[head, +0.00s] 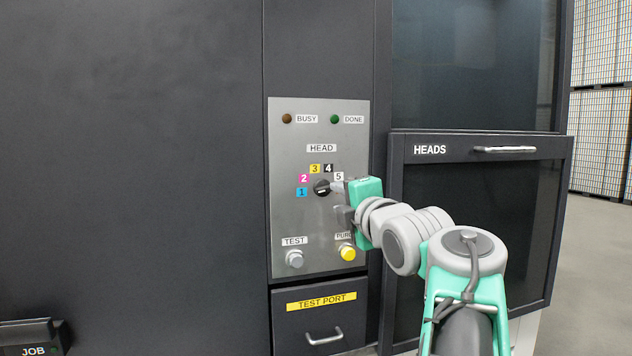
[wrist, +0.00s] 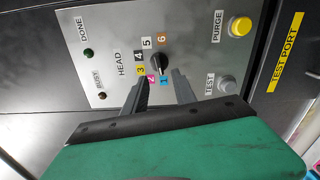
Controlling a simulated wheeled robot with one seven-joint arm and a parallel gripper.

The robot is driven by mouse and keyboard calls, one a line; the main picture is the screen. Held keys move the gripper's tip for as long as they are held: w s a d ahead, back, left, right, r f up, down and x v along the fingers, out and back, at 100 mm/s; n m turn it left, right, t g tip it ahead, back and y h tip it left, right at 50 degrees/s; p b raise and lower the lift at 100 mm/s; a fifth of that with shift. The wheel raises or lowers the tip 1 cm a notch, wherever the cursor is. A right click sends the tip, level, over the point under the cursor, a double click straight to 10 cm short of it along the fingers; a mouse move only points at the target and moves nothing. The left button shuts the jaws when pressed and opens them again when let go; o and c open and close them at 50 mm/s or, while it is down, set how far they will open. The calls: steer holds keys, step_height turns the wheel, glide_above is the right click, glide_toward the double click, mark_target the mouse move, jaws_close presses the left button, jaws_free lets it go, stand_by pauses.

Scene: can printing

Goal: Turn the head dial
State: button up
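The head dial (head: 321,188) is a small black knob on the grey control panel, with coloured number labels around it. It also shows in the wrist view (wrist: 160,63); which number it points to is too small to tell. My gripper (head: 335,199) is at the panel, just right of the dial. In the wrist view my gripper (wrist: 160,78) has its two grey fingers apart, with nothing held. The dial sits between and just beyond the fingertips. Contact cannot be made out. The orange 6 label (wrist: 162,41) shows only in the wrist view.
The grey panel (head: 290,220) also has BUSY and DONE lamps, a grey TEST button (head: 294,259) and a yellow PURGE button (head: 347,252) below my gripper. The TEST PORT drawer (head: 300,322) is underneath. The HEADS door (head: 500,200) with its handle is to the right.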

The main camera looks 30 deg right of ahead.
mark_target(327, 190)
steer(key=p+x, duration=0.3)
steer(key=x, duration=0.4)
steer(key=shift+w, duration=0.1)
steer(key=shift+c, duration=0.2)
jaws_close()
